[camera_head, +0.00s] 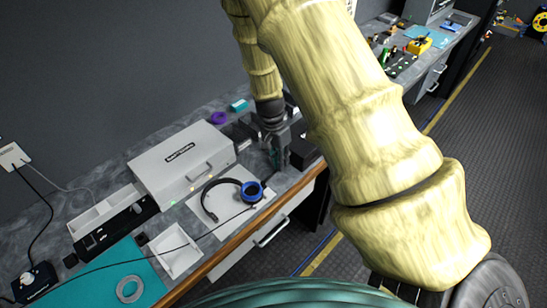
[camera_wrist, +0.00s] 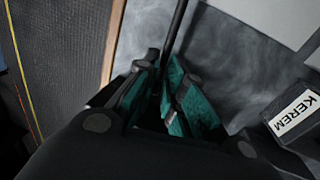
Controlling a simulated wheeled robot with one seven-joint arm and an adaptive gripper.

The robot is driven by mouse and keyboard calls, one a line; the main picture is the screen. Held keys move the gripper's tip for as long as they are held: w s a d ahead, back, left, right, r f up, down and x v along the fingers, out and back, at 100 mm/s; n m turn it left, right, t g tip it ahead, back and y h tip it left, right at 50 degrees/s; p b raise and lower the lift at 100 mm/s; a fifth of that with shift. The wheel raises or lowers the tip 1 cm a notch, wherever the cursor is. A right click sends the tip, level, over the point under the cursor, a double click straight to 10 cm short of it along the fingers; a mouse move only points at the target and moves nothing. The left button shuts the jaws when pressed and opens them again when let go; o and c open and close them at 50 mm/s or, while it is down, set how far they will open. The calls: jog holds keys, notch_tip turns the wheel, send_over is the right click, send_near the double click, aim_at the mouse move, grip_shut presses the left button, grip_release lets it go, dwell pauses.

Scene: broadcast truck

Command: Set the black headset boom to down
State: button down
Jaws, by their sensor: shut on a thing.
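The black headset (camera_head: 208,200) lies on a pale mat on the bench, left of my gripper (camera_head: 277,152) in the head view. Its blue ear cup (camera_head: 252,191) faces up. In the wrist view, the thin dark boom (camera_wrist: 178,30) runs up from between the teal fingertips of my gripper (camera_wrist: 162,78). The fingers are shut on it near its end. The headset itself is out of the wrist view. In the head view my gripper is small and dark, so the boom's exact angle is hard to tell.
A large white case (camera_head: 182,158) stands behind the headset. A white tray (camera_head: 176,250) and a teal mat (camera_head: 105,277) lie at the left. A black box with a KEREM label (camera_wrist: 294,113) sits close to my gripper's right in the wrist view. The bench's wooden edge (camera_head: 240,243) runs in front.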

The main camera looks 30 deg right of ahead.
jog(key=s+m, duration=0.3)
jog(key=shift+d+m+y, duration=0.3)
jog(key=shift+y, duration=0.1)
jog(key=shift+s+a+m+y+p, duration=0.1)
jog(key=shift+s+m+y+p, duration=0.35)
jog(key=shift+s+m, duration=1.05)
jog(key=shift+w, duration=0.1)
jog(key=c, duration=1.7)
grip_release()
jog(key=shift+o, duration=0.5)
jog(key=shift+w+r, duration=0.2)
jog(key=shift+r, duration=0.3)
notch_tip(320, 180, up, 11)
jog(key=w, duration=0.2)
jog(key=shift+d, duration=0.3)
